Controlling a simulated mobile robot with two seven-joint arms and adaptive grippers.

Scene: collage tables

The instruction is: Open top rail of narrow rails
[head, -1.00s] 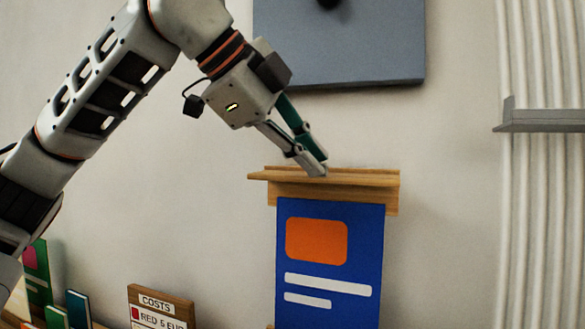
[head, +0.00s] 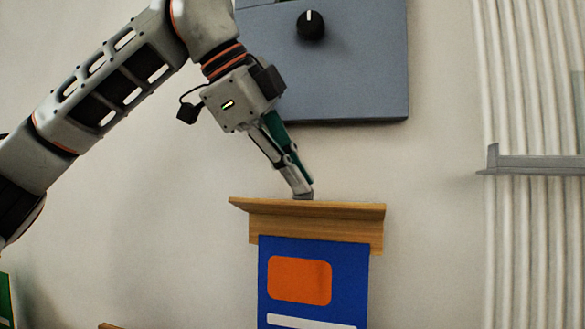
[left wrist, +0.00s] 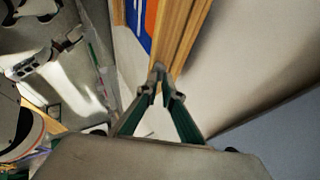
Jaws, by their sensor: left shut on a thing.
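The wooden top rail (head: 310,210) is on the wall above a blue poster (head: 346,285) with an orange block. Its upper strip sticks out over a flat wooden board below it. My left gripper (head: 303,194) reaches down from the upper left, its fingertips together on the strip's upper edge, near the middle. The exact grip is partly hidden by the fingers. My right gripper is not in view.
A grey wall panel (head: 345,75) with a black knob (head: 311,25) hangs above my gripper. A grey ledge (head: 535,165) crosses white ribbed piping (head: 520,250) at the right. The wall between the rail and the panel is bare.

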